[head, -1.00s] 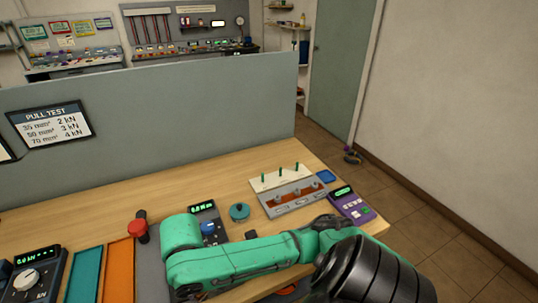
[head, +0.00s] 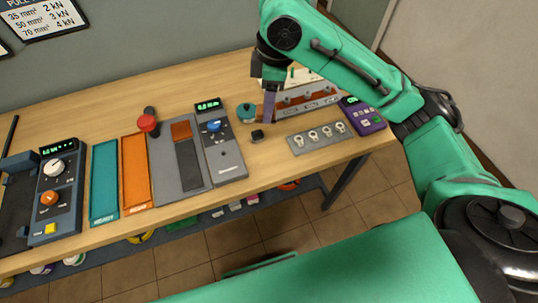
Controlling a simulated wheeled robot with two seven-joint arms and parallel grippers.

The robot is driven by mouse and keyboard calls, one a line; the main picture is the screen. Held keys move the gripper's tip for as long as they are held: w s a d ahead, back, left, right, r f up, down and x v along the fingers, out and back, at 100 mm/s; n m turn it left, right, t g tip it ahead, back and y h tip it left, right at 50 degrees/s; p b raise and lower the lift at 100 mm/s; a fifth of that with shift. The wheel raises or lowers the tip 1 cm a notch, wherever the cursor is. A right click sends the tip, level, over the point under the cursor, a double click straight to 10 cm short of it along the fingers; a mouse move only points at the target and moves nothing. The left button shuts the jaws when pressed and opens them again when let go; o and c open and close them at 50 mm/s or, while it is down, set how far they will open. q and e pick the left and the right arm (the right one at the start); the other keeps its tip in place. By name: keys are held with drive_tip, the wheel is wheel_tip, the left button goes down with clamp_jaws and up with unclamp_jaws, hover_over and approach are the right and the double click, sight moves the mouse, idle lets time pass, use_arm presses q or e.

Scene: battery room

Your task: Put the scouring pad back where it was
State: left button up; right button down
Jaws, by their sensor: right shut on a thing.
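My right gripper (head: 269,84) points down over the back right of the bench. It is shut on a thin purplish-grey slab, which looks like the scouring pad (head: 269,106). My left gripper is not in view.
A plate of ring lugs (head: 320,136) lies near the front edge, beside a purple meter (head: 363,115). A small black block (head: 257,135) sits near the slab. A grey meter (head: 221,145), orange tray (head: 136,172) and teal tray (head: 104,182) stand left. Back-left wood is clear.

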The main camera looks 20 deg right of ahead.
wheel_tip(320, 180, down, 20)
drive_tip(key=shift+r+p, duration=0.25)
drive_tip(key=shift+p, duration=0.25)
drive_tip(key=shift+f, duration=0.1)
drive_tip(key=shift+c, duration=2.2)
unclamp_jaws()
wheel_tip(320, 180, up, 12)
drive_tip(key=d, duration=0.1)
drive_tip(key=shift+s+b, duration=0.15)
drive_tip(key=shift+b, duration=0.2)
drive_tip(key=shift+d, duration=0.1)
